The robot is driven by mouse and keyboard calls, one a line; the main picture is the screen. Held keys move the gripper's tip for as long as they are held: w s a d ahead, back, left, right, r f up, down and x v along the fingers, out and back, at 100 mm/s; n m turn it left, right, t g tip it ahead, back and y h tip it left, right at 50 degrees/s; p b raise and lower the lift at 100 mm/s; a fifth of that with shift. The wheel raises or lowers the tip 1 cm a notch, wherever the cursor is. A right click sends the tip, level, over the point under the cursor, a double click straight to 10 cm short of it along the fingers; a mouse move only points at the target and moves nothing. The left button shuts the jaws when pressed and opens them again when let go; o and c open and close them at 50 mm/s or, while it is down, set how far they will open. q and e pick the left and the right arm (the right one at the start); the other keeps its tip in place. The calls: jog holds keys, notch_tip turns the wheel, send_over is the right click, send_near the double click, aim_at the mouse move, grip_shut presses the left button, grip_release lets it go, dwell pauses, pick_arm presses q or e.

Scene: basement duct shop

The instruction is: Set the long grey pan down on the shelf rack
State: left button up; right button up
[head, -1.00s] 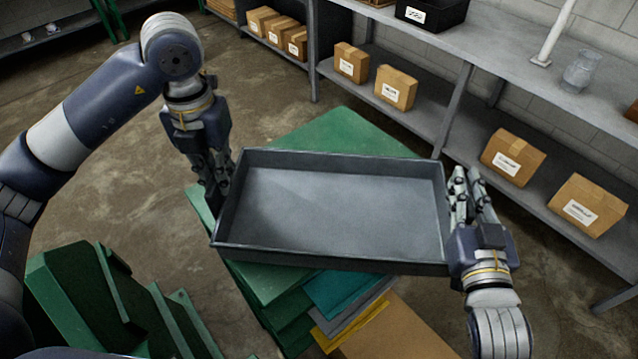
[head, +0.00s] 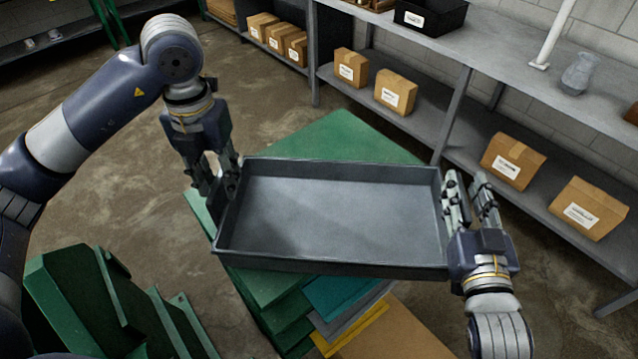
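The long grey pan (head: 335,215) is level and empty in the middle of the head view, over a green stack. I cannot tell whether it rests on the stack. My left gripper (head: 215,185) is at the pan's left end, fingers spread, one close against the end wall and one apart from it. My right gripper (head: 470,195) is at the right end, fingers also spread, the nearer one beside the end wall. Neither gripper looks clamped on the pan. The grey shelf rack (head: 440,130) stands behind and to the right, apart from the pan.
The green stack (head: 345,135) shows beyond the pan, with coloured sheets (head: 345,300) at its front. Cardboard boxes (head: 512,160) stand on the rack's lower shelf. Green metal parts (head: 90,300) lie front left.

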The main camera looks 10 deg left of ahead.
pick_arm(q)
notch_tip(320, 180, up, 8)
jog(key=s+d, duration=0.2)
dwell(0.4)
jog(key=shift+w+r, duration=0.1)
jog(key=shift+r, duration=0.05)
dwell(0.5)
